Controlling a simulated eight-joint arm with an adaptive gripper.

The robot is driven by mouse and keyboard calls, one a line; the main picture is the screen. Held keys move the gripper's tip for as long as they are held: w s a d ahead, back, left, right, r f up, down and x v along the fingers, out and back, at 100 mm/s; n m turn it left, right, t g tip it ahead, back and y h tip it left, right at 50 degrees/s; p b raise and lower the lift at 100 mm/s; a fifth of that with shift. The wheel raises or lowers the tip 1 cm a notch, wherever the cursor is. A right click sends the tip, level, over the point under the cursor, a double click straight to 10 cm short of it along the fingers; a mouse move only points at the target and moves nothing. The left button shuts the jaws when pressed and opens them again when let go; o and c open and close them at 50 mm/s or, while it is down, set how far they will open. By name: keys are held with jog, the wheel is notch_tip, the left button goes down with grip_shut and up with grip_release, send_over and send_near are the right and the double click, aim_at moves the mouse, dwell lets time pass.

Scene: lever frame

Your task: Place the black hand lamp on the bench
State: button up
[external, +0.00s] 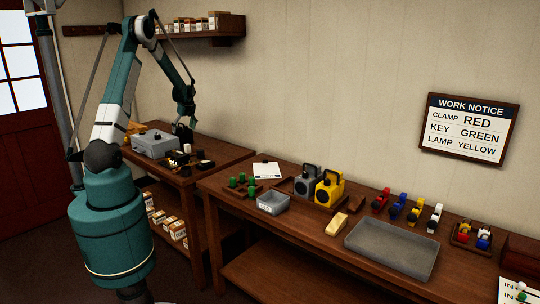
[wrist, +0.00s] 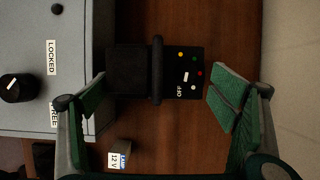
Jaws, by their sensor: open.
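In the wrist view a black item (wrist: 128,72), apparently the black hand lamp, has a raised bar across it and a dark panel with coloured dots and an "OFF" label. It lies between the spread fingers of my gripper (wrist: 157,95). The left finger is close to its end, and a gap shows at the right finger; contact cannot be told. In the external view my gripper (external: 183,130) is low over the left bench (external: 222,152), beside a grey box (external: 155,144), and largely hides the black item. The right bench (external: 300,238) stands nearer.
The grey box shows "LOCKED" and a black knob (wrist: 15,88) in the wrist view. A small 12 V block (wrist: 120,154) is near the left finger. The right bench holds grey (external: 306,181) and yellow (external: 329,189) lamps, a grey tray (external: 391,249) and coloured items. A notice (external: 468,129) reads "LAMP YELLOW".

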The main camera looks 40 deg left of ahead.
jog(key=v, duration=0.7)
dwell(0.6)
jog(key=shift+d+r, duration=0.15)
jog(key=s+d+r+n+t, duration=0.1)
jog(key=s+d+r+n, duration=0.2)
jog(key=d+r, duration=0.55)
jog(key=s+d+r+n+t+h, duration=0.15)
jog(key=s+d+r, duration=0.25)
jog(key=d, duration=0.9)
jog(key=s+d+r+n+t, duration=0.1)
jog(key=s+d+r+n, duration=0.25)
jog(key=d+r, duration=0.45)
jog(key=s+d+f+n+t+h, duration=0.1)
jog(key=s+d+n, duration=0.4)
jog(key=s+d, duration=0.6)
jog(key=s+d+f+n+t+h, duration=0.2)
jog(key=s+d+n, duration=0.3)
jog(key=s+d, duration=0.7)
jog(key=d+f, duration=0.1)
jog(key=d, duration=0.1)
jog(key=shift+d+t, duration=0.35)
